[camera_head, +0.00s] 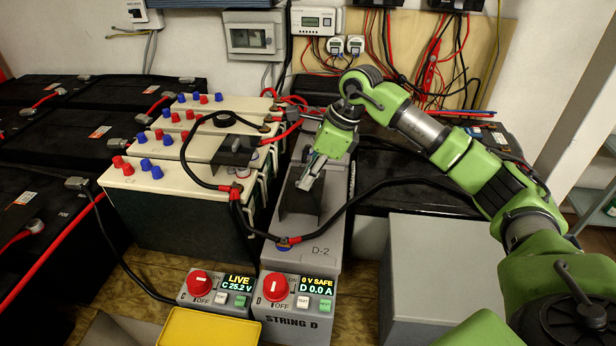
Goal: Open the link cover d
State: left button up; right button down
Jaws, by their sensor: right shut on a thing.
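The link cover d, a dark plate (298,207), is on top of the grey battery marked D-2 (322,251). My right gripper (308,180) comes down from the upper right and is shut on the cover's upper part. The fingers hide part of the cover, and I cannot tell how far it is tilted. The string D box (292,315) in front has a red knob and a display reading "0 V SAFE" and "D 0.0 A". My left gripper is not in view.
The string C box (215,291) beside it reads "LIVE" and "C 25.2 V". Cream batteries (160,195) with red and blue caps stand to the left. A black cable (375,185) arches close to the cover. A yellow tray (208,328) lies in front; a grey box (445,270) stands right.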

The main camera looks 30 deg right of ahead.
jog(key=shift+w, duration=0.1)
jog(key=c, duration=2.2)
grip_release()
jog(key=shift+d+r, duration=0.1)
jog(key=v, duration=1.1)
jog(key=shift+s+d+r, duration=0.1)
jog(key=shift+s+r, duration=0.15)
jog(key=shift+r, duration=0.1)
